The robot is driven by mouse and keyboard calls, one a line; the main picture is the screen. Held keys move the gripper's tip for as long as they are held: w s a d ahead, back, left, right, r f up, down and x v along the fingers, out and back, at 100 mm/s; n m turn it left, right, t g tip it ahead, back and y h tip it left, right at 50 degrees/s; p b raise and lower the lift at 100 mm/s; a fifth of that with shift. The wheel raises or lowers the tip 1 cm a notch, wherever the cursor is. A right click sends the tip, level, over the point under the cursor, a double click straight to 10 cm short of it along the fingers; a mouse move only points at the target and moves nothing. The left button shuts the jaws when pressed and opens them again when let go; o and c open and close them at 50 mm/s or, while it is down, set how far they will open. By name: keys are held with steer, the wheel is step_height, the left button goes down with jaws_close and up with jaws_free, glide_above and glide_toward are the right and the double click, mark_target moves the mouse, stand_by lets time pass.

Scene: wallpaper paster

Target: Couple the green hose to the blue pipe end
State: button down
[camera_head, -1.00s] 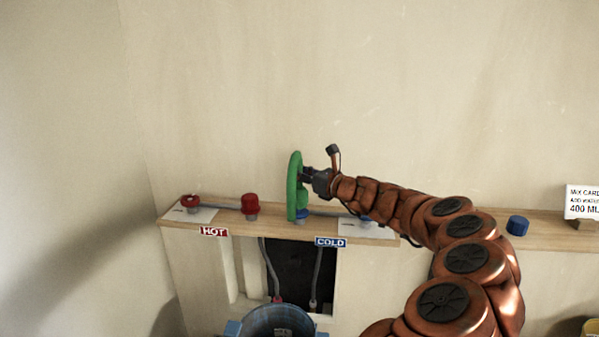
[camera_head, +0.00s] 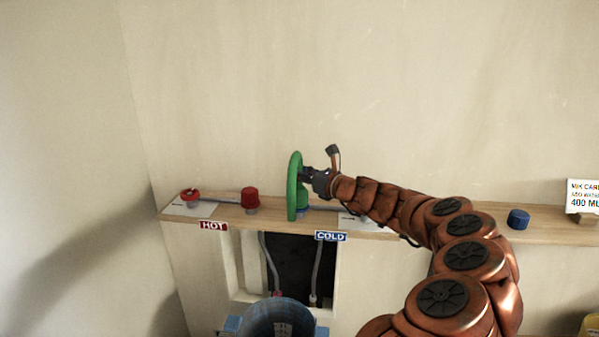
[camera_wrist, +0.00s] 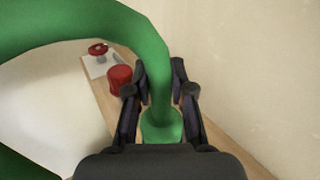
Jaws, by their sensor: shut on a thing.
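The green hose (camera_head: 294,185) is a looped tube held upright over the wooden shelf in the head view. My gripper (camera_head: 305,174) is shut on it. In the wrist view the hose (camera_wrist: 150,60) curves down between my two fingers (camera_wrist: 160,105) to a wider green end (camera_wrist: 162,126). The blue pipe end (camera_head: 302,210) shows just under that green end, near the COLD label (camera_head: 330,236). Whether the two touch or are joined I cannot tell. In the wrist view the green end hides the pipe end.
A red cap (camera_head: 250,196) and a red valve handle (camera_head: 190,195) stand to the left on the shelf (camera_head: 232,214), by the HOT label (camera_head: 213,226). A loose blue cap (camera_head: 518,219) and a sign card (camera_head: 583,196) are at the right. A blue bucket (camera_head: 275,318) is below.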

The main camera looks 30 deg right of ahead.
steer(key=shift+f, duration=0.25)
steer(key=c, duration=0.9)
jaws_free()
steer(key=shift+v, duration=6)
